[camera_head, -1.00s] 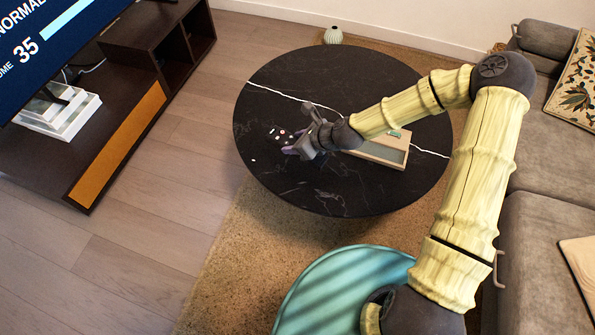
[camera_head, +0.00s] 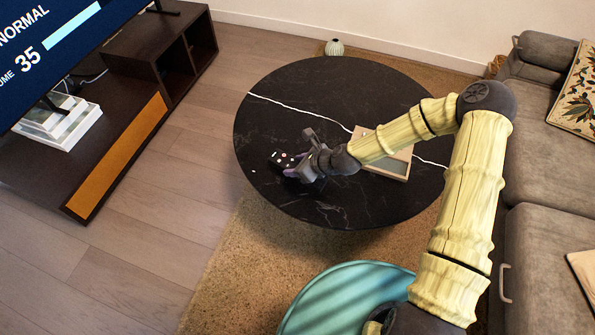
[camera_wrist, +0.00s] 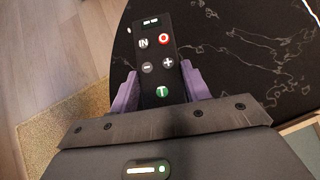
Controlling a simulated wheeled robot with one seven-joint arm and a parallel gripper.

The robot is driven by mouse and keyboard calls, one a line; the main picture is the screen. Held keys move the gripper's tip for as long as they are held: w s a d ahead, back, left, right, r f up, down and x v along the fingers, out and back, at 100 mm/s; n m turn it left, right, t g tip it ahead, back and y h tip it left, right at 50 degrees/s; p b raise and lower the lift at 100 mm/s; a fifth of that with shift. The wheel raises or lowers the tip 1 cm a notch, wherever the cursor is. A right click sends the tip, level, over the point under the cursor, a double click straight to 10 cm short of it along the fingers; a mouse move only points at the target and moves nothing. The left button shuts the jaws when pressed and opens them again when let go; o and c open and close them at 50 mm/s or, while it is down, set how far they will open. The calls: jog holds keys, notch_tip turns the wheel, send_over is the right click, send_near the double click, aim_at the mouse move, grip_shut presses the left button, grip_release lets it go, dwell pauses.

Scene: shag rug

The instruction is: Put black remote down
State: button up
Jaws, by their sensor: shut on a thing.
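The black remote (camera_head: 279,158) with red, white and green buttons is between the purple fingers of my gripper (camera_head: 293,168), over the left part of the round black marble table (camera_head: 330,82). In the wrist view the remote (camera_wrist: 155,48) points away from me, its button face toward the camera. My gripper (camera_wrist: 160,88) is shut on its near end, one finger on each side. I cannot tell whether the remote touches the table top.
A light wooden box (camera_head: 398,164) stands on the table behind my forearm. A dark TV cabinet (camera_head: 120,75) is at left, a grey sofa (camera_head: 545,135) at right. A teal rounded seat (camera_head: 335,290) is in front. The table's far part is bare.

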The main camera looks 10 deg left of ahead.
jog(key=shift+f+b, duration=0.65)
jog(key=shift+f, duration=1.2)
jog(key=shift+f, duration=0.2)
jog(key=o, duration=1.1)
jog(key=shift+c, duration=0.2)
jog(key=shift+d+r, duration=0.2)
jog(key=shift+r, duration=0.25)
jog(key=p+v, duration=0.3)
jog(key=v, duration=0.8)
jog(key=shift+s+d+r+p, duration=0.1)
jog(key=shift+r+p, duration=0.1)
jog(key=shift+p, duration=0.2)
